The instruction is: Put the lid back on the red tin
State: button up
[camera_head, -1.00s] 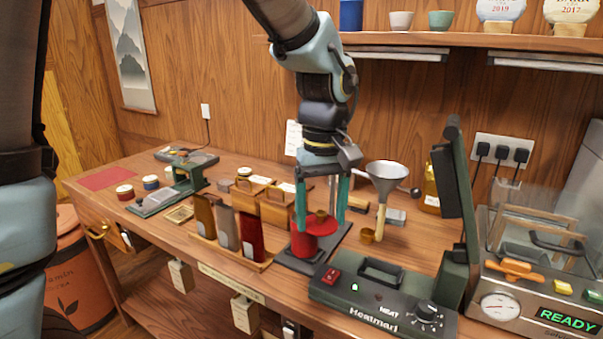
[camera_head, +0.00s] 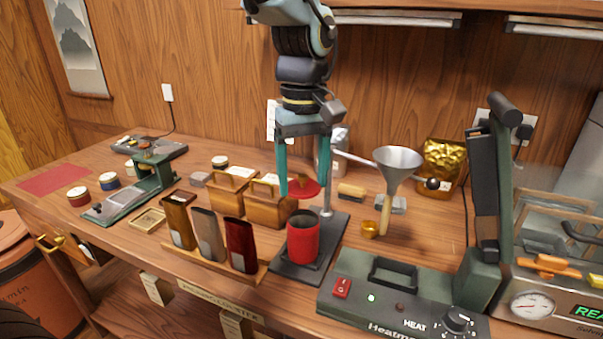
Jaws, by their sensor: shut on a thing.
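The red tin (camera_head: 303,241) stands upright on the dark base plate of a stand, its open top showing a dark inside. My gripper (camera_head: 304,186) is shut on the red lid (camera_head: 310,191), with one teal finger on each side. The lid has a small gold-brown knob on top and looks about level. It is in the air above the tin's mouth, with a clear gap, and appears slightly towards the back. The left finger hides part of the lid's edge.
A funnel (camera_head: 398,164) stands right of the tin. Three tall packets (camera_head: 209,233) stand in a wooden rack to the left, with wooden boxes (camera_head: 270,202) behind. A heat sealer (camera_head: 400,296) lies in front right. Small round tins (camera_head: 109,181) sit at the far left.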

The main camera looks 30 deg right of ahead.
jog(key=shift+f+b, duration=1.75)
jog(key=shift+f, duration=0.85)
jog(key=shift+s+f+p, duration=0.1)
jog(key=shift+f+p, duration=0.1)
jog(key=shift+p, duration=0.15)
dwell(0.6)
jog(key=o, duration=1.2)
jog(key=shift+o, duration=0.2)
jog(key=shift+r, duration=0.15)
jog(key=shift+r+p, duration=3)
jog(key=shift+r, duration=0.4)
